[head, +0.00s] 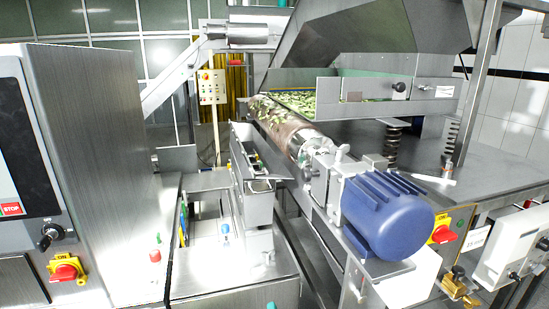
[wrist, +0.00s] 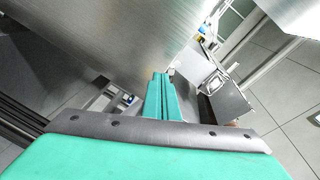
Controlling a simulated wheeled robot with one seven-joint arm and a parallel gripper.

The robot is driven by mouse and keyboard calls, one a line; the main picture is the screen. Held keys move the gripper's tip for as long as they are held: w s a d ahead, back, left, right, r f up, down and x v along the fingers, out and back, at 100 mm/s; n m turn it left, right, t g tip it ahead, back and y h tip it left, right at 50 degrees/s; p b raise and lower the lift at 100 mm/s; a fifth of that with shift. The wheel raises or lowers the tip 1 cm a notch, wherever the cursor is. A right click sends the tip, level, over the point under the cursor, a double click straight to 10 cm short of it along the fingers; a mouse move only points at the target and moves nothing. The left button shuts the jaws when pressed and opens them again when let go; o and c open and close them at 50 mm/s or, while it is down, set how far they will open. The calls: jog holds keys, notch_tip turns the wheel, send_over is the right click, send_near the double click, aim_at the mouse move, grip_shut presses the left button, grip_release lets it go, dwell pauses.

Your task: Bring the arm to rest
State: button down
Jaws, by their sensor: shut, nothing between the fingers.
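My gripper (wrist: 162,85) shows in the wrist view as two teal fingers lying side by side at the middle, closed together with nothing between them. Its teal body and grey plate fill the bottom of that view. The fingers point toward a large brushed-metal surface and small machine parts beyond, apart from them as far as I can tell. My arm is not clearly visible in the head view.
In the head view a steel cabinet (head: 100,150) with a red-and-yellow switch (head: 65,272) stands at left. A conveyor with a roller (head: 282,127) and a blue motor (head: 388,215) stands at right. The wrist view shows tiled floor (wrist: 285,85) at right.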

jog(key=s+d+f+n+h, duration=0.15)
jog(key=s+f, duration=0.35)
jog(key=s, duration=0.5)
jog(key=s+f+n, duration=0.3)
jog(key=s+f, duration=0.2)
jog(key=s, duration=0.6)
jog(key=s+r+n, duration=0.2)
jog(key=s+n, duration=0.1)
jog(key=s, duration=0.8)
jog(key=s+a+r+n+g, duration=0.1)
jog(key=s+n, duration=0.3)
jog(key=s, duration=0.7)
jog(key=shift+s+r, duration=0.15)
jog(key=shift+r, duration=0.3)
jog(key=shift+h, duration=0.25)
